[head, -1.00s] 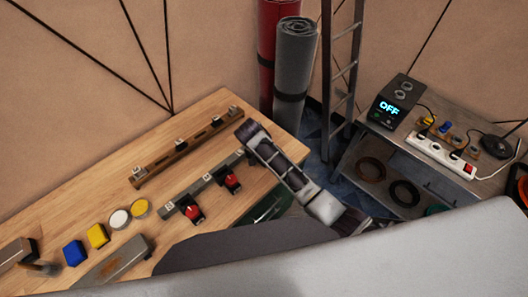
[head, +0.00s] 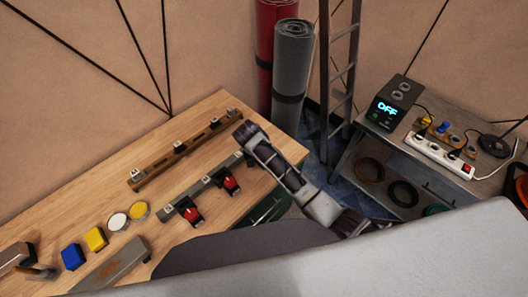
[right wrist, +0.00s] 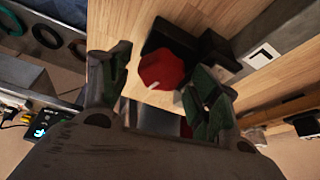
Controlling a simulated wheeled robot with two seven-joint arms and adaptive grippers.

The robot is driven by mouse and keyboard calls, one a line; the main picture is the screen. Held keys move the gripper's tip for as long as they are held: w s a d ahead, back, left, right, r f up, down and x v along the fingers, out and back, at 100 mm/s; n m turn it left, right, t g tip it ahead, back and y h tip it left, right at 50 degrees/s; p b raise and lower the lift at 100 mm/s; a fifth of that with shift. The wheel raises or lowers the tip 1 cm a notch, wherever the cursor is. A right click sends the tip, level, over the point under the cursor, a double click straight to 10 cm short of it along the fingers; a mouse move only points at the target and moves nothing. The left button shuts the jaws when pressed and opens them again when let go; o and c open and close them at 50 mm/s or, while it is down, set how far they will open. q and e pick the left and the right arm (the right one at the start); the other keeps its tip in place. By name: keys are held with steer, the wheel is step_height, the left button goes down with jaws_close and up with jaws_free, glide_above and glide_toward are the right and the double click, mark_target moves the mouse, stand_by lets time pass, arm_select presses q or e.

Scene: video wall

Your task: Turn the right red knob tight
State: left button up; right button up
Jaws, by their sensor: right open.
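Two red knobs in dark brackets sit along a grey rail (head: 190,194) on the wooden bench in the head view: the left red knob (head: 192,215) and the right red knob (head: 231,184). My right arm reaches in from the lower right, its end (head: 248,133) just beyond the right knob. In the right wrist view my right gripper (right wrist: 165,85) is open. A red knob (right wrist: 164,67), apparently the right one, shows between and just beyond its fingers. I see no clear contact with it. My left gripper is not in view.
A brown bar (head: 180,150) lies behind the rail on the bench (head: 120,180). Yellow and blue blocks and round discs lie at the left. A ladder (head: 337,80) and rolled mats stand behind. A side shelf at right holds a box reading OFF (head: 387,110) and a power strip (head: 440,156).

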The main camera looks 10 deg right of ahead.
steer(key=shift+n, duration=0.5)
steer(key=shift+d+n+t+y, duration=0.1)
steer(key=shift+n+t+y, duration=0.35)
steer(key=shift+n, duration=0.65)
steer(key=shift+d+n+t+y, duration=0.15)
steer(key=shift+n+y, duration=0.4)
steer(key=shift+n, duration=0.8)
steer(key=shift+a+n+t+y, duration=0.1)
steer(key=shift+n+y, duration=0.4)
steer(key=shift+n, duration=0.85)
steer(key=shift+d+n+y, duration=0.1)
steer(key=shift+n+y, duration=0.3)
steer(key=shift+n, duration=0.7)
steer(key=shift+n+y+b, duration=0.4)
steer(key=shift+n+b, duration=0.1)
steer(key=shift+n, duration=0.3)
steer(key=shift+f+n+y+b, duration=0.1)
steer(key=shift+n+y+b, duration=0.2)
steer(key=shift+n+b, duration=0.65)
steer(key=shift+n+g+y+b, duration=0.3)
steer(key=shift+n+g+b, duration=0.1)
steer(key=shift+n+b, duration=0.5)
steer(key=shift+w+d+n+g+y+b, duration=0.1)
steer(key=shift+n+g+y+b, duration=0.2)
steer(key=shift+n+b, duration=1.1)
steer(key=shift+n+g+y+b, duration=0.3)
steer(key=shift+n+b, duration=0.35)
steer(key=shift+b, duration=1.3)
steer(key=v, duration=1.4)
